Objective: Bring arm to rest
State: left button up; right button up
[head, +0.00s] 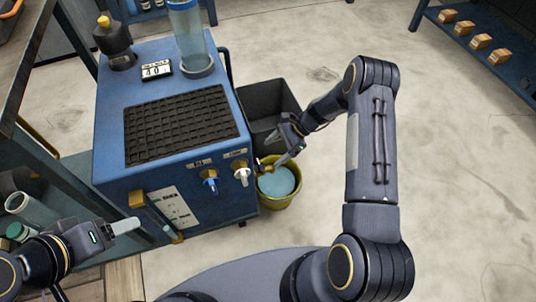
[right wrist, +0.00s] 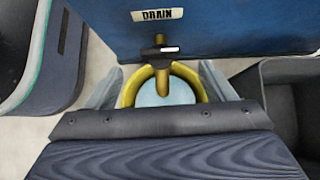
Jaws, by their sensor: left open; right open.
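My right gripper (head: 270,150) is open and empty beside the front right of a blue cart (head: 218,45). In the right wrist view its two fingers (right wrist: 160,88) stand apart, with a brass drain tap (right wrist: 162,85) and a yellow bucket (right wrist: 203,90) seen between and beyond them. I cannot tell from these views whether a finger touches anything. My left gripper (head: 127,226) is open and empty at the lower left, in front of the cart; only part of its fingers shows.
The yellow bucket (head: 268,203) holds pale blue liquid on the floor. A dark bin (head: 283,92) stands behind it. A second tap with a blue handle (head: 211,184) projects from the cart. Shelving (head: 25,110) borders the left. The floor at right is open.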

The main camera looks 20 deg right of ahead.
jog(key=shift+d+r, duration=0.25)
jog(key=shift+d, duration=0.05)
jog(key=s+d+r+n+t+h, duration=0.1)
jog(key=s+r+n, duration=0.35)
jog(key=r, duration=0.85)
jog(key=s+d+r+n+t+h, duration=0.1)
jog(key=s+r+n, duration=0.3)
jog(key=r, duration=0.9)
jog(key=s+a+r+n+t+h, duration=0.15)
jog(key=s+n, duration=0.25)
jog(key=s, duration=0.6)
jog(key=s+r+n+t+h, duration=0.2)
jog(key=s+r+n+t, duration=0.1)
jog(key=s, duration=0.7)
notch_tip(320, 180, up, 31)
jog(key=p, duration=3.1)
